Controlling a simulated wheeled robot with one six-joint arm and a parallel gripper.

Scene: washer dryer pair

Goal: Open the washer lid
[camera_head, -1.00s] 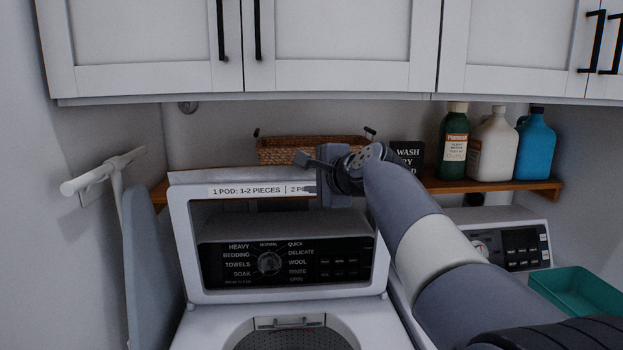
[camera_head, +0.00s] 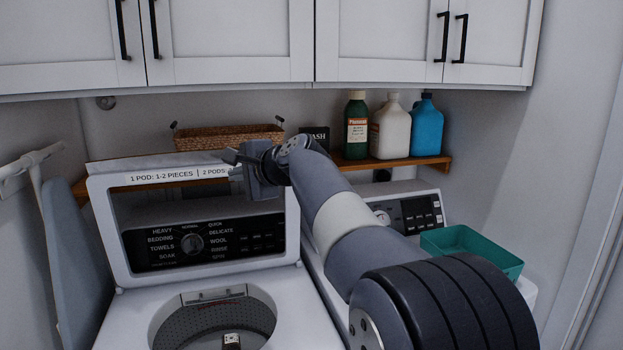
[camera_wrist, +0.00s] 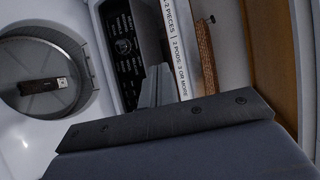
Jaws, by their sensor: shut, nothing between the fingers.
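The white washer (camera_head: 110,320) stands at the left with its tub (camera_head: 180,325) uncovered. Its lid (camera_head: 120,235) stands raised and upright at the back, a frame with a window through which the dark control panel (camera_head: 150,255) shows. A label strip runs along the lid's top edge. My gripper (camera_head: 236,158) is shut and empty at the upper right part of the lid, covering the label's end. In the wrist view my gripper's fingers (camera_wrist: 155,82) point toward the panel and lid; I cannot tell whether they touch the lid. A small dark-and-white item (camera_wrist: 42,86) lies in the tub.
A dryer (camera_head: 415,200) with a teal bin (camera_head: 470,250) on it stands at the right. A shelf (camera_head: 435,163) behind holds bottles and a wicker basket (camera_head: 225,138). White cabinets (camera_head: 230,45) hang above. An ironing board (camera_head: 75,265) leans at the left.

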